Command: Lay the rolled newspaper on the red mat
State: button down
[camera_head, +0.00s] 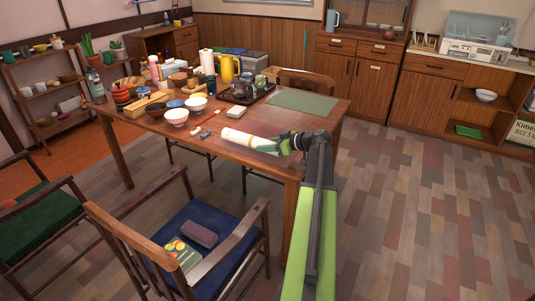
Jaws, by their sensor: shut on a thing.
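The rolled newspaper (243,139) is a pale, whitish roll at the near right part of the wooden table. My gripper (281,146) is shut on its right end, and the roll points left from the jaws. It is at about tabletop height; I cannot tell whether it touches the table. The flat mat (303,99) on the table is green, and an orange-red floor area (88,141) shows at the left, partly hidden by the table and chairs.
The wooden table (317,121) is crowded with bowls (176,117), a yellow jug (227,69) and a dark tray (262,93). A chair with a blue seat (213,226) stands in front, holding a book and a purple item. Floor at the right is clear.

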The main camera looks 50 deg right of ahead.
jog(key=shift+f, duration=0.8)
jog(key=shift+r, duration=0.25)
jog(key=shift+f, duration=0.25)
jog(key=c, duration=0.8)
grip_release()
jog(key=shift+o, duration=0.2)
